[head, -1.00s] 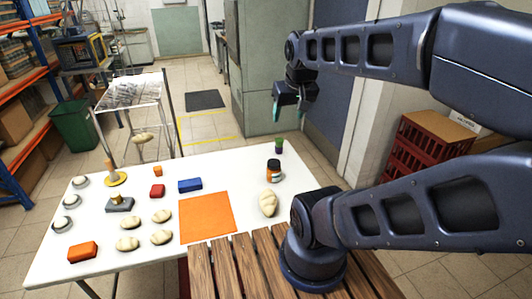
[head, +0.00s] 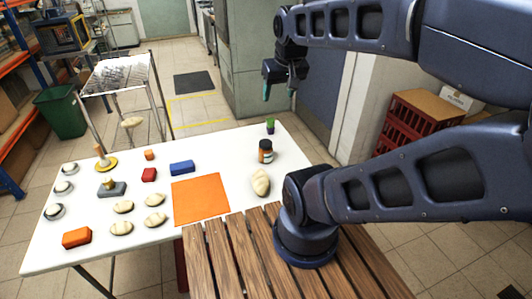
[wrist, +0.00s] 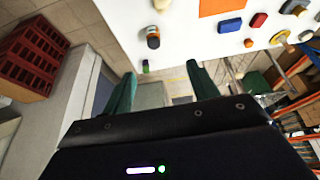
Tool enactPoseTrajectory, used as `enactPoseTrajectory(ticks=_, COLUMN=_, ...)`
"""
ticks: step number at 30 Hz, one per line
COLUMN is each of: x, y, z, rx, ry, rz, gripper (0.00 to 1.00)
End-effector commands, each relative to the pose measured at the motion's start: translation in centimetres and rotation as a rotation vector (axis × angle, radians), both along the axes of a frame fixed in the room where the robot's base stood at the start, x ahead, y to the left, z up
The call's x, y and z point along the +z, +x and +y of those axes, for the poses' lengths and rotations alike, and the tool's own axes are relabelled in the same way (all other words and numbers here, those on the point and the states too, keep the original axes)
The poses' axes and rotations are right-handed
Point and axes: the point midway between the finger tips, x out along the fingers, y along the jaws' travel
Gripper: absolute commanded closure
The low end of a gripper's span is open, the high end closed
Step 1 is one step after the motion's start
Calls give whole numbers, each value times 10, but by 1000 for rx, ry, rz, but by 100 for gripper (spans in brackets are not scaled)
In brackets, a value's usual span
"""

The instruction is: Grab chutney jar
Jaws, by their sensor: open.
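The chutney jar is most likely the small dark jar (head: 265,151) with an orange-brown label and dark lid, upright near the right end of the white table (head: 110,243). It also shows in the wrist view (wrist: 153,37), beyond the fingers. My gripper (head: 280,92) is open and empty, high above and behind the table's far right corner, apart from the jar. In the wrist view its two green fingers (wrist: 160,88) are spread with nothing between them.
A small green-topped item (head: 270,126) stands behind the jar and a pale loaf-shaped item (head: 260,183) lies in front. An orange mat (head: 201,200) and a blue block (head: 182,168) lie to the left. Red crates (head: 405,128) stand on the right.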

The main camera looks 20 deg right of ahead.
Motion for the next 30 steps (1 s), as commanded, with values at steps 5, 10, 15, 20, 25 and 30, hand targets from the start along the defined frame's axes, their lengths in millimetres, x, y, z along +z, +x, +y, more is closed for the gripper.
enactPoseTrajectory(ticks=5, x=0, y=0, z=0, rx=0, ry=0, rz=0, gripper=41)
enactPoseTrajectory(ticks=10, x=0, y=0, z=0, rx=0, ry=0, rz=0, gripper=37)
enactPoseTrajectory(ticks=15, x=0, y=0, z=0, rx=0, ry=0, rz=0, gripper=8)
enactPoseTrajectory(ticks=20, x=0, y=0, z=0, rx=0, ry=0, rz=0, gripper=8)
enactPoseTrajectory(ticks=25, x=-1, y=4, z=-1, rx=16, ry=-13, rz=5, gripper=8)
enactPoseTrajectory(ticks=30, x=-10, y=26, z=-5, rx=118, ry=-93, rz=37, gripper=8)
